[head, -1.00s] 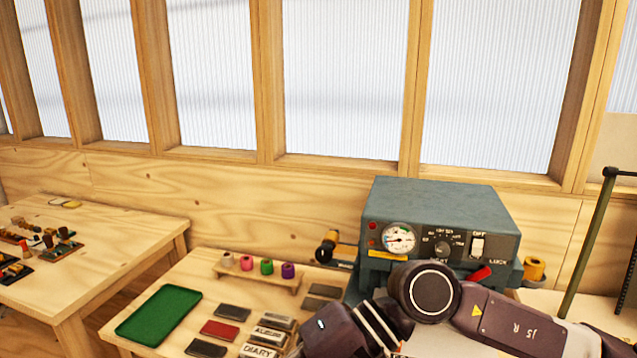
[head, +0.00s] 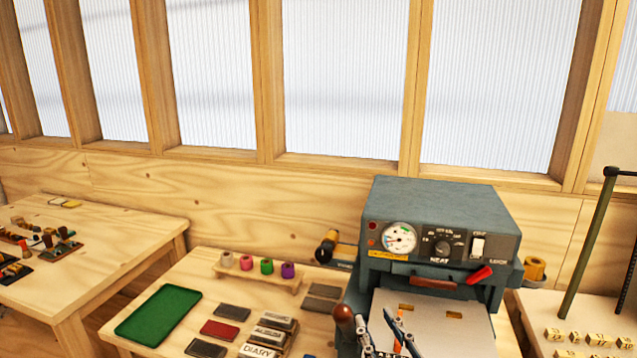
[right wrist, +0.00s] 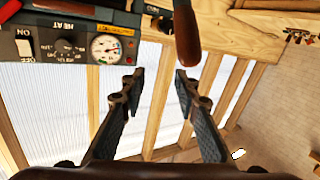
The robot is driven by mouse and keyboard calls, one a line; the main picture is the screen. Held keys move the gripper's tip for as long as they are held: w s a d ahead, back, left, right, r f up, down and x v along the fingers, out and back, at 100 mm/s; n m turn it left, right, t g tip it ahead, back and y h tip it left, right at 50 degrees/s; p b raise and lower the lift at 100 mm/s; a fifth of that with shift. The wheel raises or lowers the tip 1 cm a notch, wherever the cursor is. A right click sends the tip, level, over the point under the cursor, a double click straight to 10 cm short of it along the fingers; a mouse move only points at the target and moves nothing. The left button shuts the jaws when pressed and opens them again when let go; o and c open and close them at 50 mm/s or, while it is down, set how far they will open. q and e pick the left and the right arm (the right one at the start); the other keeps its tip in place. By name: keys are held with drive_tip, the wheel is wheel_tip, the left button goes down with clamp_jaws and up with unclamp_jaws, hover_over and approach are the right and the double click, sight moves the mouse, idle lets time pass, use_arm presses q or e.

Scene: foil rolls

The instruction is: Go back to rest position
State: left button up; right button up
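My right gripper (head: 384,322) is low in the head view, in front of the stamping machine (head: 430,207). In the right wrist view its two fingers (right wrist: 157,84) are spread apart with nothing between them. The brown lever handle (head: 343,318) is just left of the gripper in the head view. It also shows in the right wrist view (right wrist: 187,38), beyond the fingertips and apart from them. Several coloured foil rolls, with a green one (head: 267,266) among them, stand on a small wooden rack (head: 257,280). My left gripper is not in view.
A gold roll (head: 328,247) is at the machine's left side, another (head: 535,268) at its right. A green tray (head: 158,315) and several dark and labelled blocks lie on the bench. A second table (head: 110,240) stands left. A green post (head: 590,240) rises at right.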

drive_tip(key=s+d+f+m+g+h, duration=0.1)
drive_tip(key=s+d+f+g+h, duration=0.15)
drive_tip(key=s+f, duration=0.45)
drive_tip(key=s+d+f+m+g+h, duration=0.15)
drive_tip(key=d+f+g, duration=0.25)
drive_tip(key=f, duration=0.6)
drive_tip(key=s+d+f+g, duration=0.2)
drive_tip(key=s+f+g, duration=0.3)
drive_tip(key=s, duration=0.5)
drive_tip(key=s+d+f+g, duration=0.2)
drive_tip(key=s+f, duration=0.4)
drive_tip(key=s, duration=0.4)
wheel_tip(320, 180, down, 31)
drive_tip(key=g+b, duration=0.1)
drive_tip(key=b, duration=0.3)
drive_tip(key=s+d+f+g+b, duration=0.1)
drive_tip(key=s+d+f+b, duration=0.1)
drive_tip(key=s+f, duration=1.5)
drive_tip(key=shift+s+d+f+n, duration=0.25)
drive_tip(key=shift+s+f+n, duration=0.1)
drive_tip(key=shift+f+n, duration=0.15)
